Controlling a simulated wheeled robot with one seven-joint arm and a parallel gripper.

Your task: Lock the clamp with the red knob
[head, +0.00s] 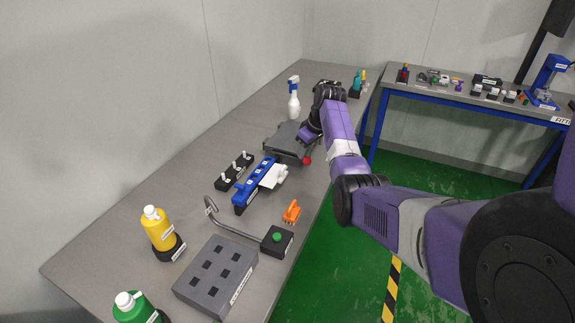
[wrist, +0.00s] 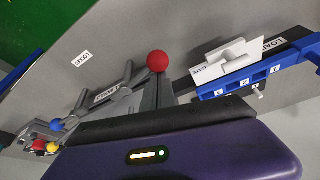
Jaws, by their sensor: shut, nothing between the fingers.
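The red knob (head: 307,160) stands at the near right corner of the grey clamp unit (head: 285,140) on the bench. In the wrist view the red knob (wrist: 157,61) is a ball just beyond my gripper's fingertips (wrist: 158,84). The fingers are together and hold nothing; I cannot tell whether they touch the knob. A grey labelled bar (wrist: 112,94) runs left from near the knob. A "LOCKED" label (wrist: 81,58) lies flat on the grey surface to its left. In the head view my arm covers part of the clamp, and the fingertips are hard to make out.
A blue rail with a white gate plate (head: 262,178) stands close to the clamp. A black rack (head: 235,170), spray bottle (head: 294,98), orange clip (head: 291,211), grey socket block (head: 215,275) and yellow bottle (head: 158,228) stand along the bench.

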